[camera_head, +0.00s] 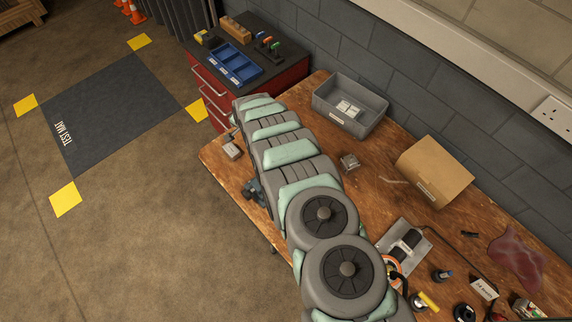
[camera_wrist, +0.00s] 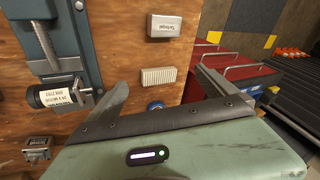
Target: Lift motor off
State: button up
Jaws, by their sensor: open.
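My gripper (camera_wrist: 160,80) is open, with its two fingers wide apart and nothing held. In the wrist view, a grey-blue vise-like fixture (camera_wrist: 62,30) stands left of the fingers. A dark cylinder with a white label (camera_wrist: 57,93), possibly the motor, lies at its lower end. In the head view, a blue part of the fixture (camera_head: 254,191) shows at the bench's front edge, mostly hidden by my arm. A grey plate with a black cylinder (camera_head: 409,240) lies to the right; I cannot tell which cylinder is the motor. My arm hides my gripper in the head view.
A ribbed pale block (camera_wrist: 159,77) shows between the fingers, beyond them. A labelled box (camera_head: 232,150) sits near the bench edge. A grey bin (camera_head: 371,113) and cardboard box (camera_head: 453,175) stand at the back. The red cabinet (camera_head: 285,82) adjoins; the test mat (camera_head: 112,110) is clear.

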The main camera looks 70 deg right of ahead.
jog(key=s+a+r+m+g+y, duration=0.1)
jog(key=s+r+m+g+y, duration=0.15)
jog(key=s, duration=0.55)
jog(key=s+a+r+m+g+y, duration=0.1)
jog(key=s+r, duration=0.2)
jog(key=s, duration=0.4)
jog(key=shift+s+d+f+p, duration=0.1)
jog(key=shift+f+p, duration=0.1)
jog(key=shift+f, duration=1.35)
jog(key=shift+s+f+p, duration=0.1)
jog(key=shift+f+p, duration=0.05)
jog(key=shift+f, duration=1.4)
jog(key=f, duration=0.3)
jog(key=shift+s+f, duration=0.15)
jog(key=shift+s, duration=0.2)
jog(key=shift+f, duration=0.85)
jog(key=shift+c, duration=0.5)
jog(key=c, duration=1.8)
